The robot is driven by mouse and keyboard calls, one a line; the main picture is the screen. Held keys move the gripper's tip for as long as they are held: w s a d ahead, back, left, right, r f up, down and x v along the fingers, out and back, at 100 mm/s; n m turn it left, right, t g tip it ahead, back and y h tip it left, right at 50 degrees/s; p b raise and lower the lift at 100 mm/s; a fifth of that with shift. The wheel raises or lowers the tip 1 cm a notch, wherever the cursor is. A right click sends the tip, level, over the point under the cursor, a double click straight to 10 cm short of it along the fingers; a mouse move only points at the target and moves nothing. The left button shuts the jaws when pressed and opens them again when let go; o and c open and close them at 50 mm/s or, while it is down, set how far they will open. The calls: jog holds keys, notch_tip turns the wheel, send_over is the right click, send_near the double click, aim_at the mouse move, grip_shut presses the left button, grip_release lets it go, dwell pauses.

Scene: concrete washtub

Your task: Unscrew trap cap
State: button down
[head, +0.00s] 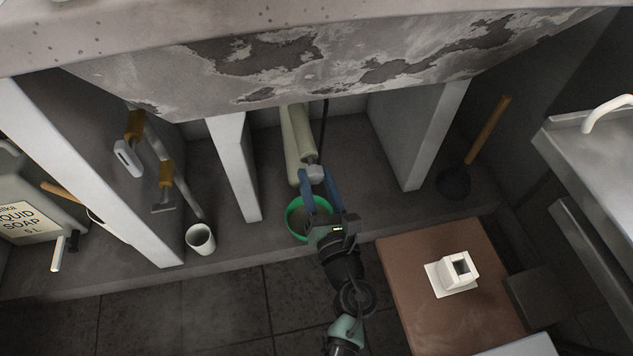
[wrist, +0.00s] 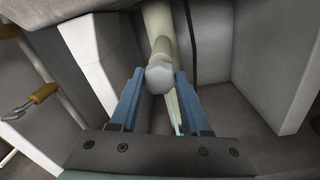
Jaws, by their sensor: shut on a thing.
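The trap cap (head: 315,172) is a pale grey piece at the lower end of the cream drain pipe (head: 297,135) under the washtub. It also shows in the wrist view (wrist: 160,75), between the tips of my two blue fingers. My gripper (head: 316,181) is shut on the cap, one finger on each side. The wrist view shows the same hold, with the pipe running away behind the cap. I cannot tell whether the cap has turned on its thread. A green tub (head: 291,218) stands on the ledge below, partly hidden by my gripper.
White supports (head: 236,165) flank the pipe space, with another wall (head: 433,130) to the right. A white cup (head: 201,239) stands left. A plunger (head: 455,180) leans at right. A brown board (head: 400,275) with a white block (head: 455,272) is front right.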

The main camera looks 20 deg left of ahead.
jog(key=n+b, duration=0.1)
jog(key=n, duration=0.4)
jog(key=shift+n+b, duration=0.3)
jog(key=shift+b, duration=0.05)
dwell(0.5)
jog(key=shift+c, duration=1.8)
grip_release()
jog(key=shift+s, duration=0.1)
jog(key=p+v, duration=0.3)
jog(key=v, duration=0.9)
jog(key=shift+s+d+p, duration=0.25)
jog(key=shift+s+p, duration=0.05)
jog(key=shift+p, duration=0.1)
jog(key=shift+r, duration=0.1)
